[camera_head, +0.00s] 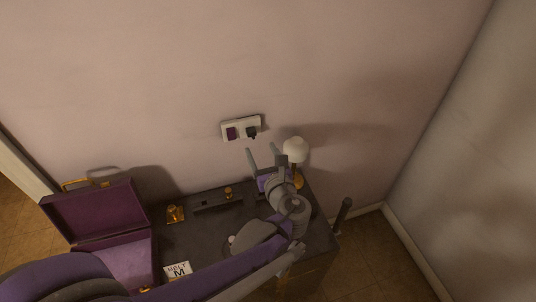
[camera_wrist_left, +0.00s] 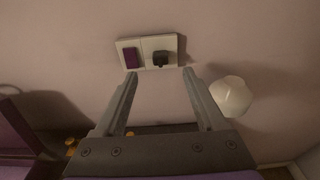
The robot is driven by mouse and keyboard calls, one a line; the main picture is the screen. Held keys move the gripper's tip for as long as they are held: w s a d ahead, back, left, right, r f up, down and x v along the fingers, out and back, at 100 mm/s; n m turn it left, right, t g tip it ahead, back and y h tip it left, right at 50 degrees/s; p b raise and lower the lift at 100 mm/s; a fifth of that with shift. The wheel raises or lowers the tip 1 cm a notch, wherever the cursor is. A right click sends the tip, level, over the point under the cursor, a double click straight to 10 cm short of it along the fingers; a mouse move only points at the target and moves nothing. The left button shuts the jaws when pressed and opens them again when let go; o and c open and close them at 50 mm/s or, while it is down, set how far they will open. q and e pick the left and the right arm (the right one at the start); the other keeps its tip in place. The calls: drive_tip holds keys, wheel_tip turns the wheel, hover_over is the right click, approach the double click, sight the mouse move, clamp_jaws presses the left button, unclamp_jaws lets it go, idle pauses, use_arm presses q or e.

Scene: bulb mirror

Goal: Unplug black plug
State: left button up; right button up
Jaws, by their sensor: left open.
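The black plug (camera_head: 251,131) sits in the right half of a white double wall socket (camera_head: 256,121). A purple plug (camera_head: 231,133) fills the left half. In the left wrist view the black plug (camera_wrist_left: 161,58) shows beyond and between my fingertips, with the purple plug (camera_wrist_left: 131,57) to its left. My left gripper (camera_head: 262,150) is open and empty, just below the socket in the head view, its fingers pointing at the wall. The fingers do not touch the plug. My right gripper is not seen.
A white-shaded lamp (camera_head: 295,150) stands close to the right of my left gripper, also in the left wrist view (camera_wrist_left: 231,96). A dark desk (camera_head: 190,238) lies below, with an open purple case (camera_head: 95,212) at left and brass items (camera_head: 175,213). The wall around the socket is clear.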

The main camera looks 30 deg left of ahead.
sight(252, 133)
use_arm(q)
drive_tip(key=x, duration=0.9)
drive_tip(key=shift+w+a+f, duration=0.1)
drive_tip(key=shift+a+f, duration=0.05)
clamp_jaws()
drive_tip(key=c, duration=0.8)
unclamp_jaws()
clamp_jaws()
drive_tip(key=shift+v, duration=0.75)
drive_tip(key=shift+v, duration=1.45)
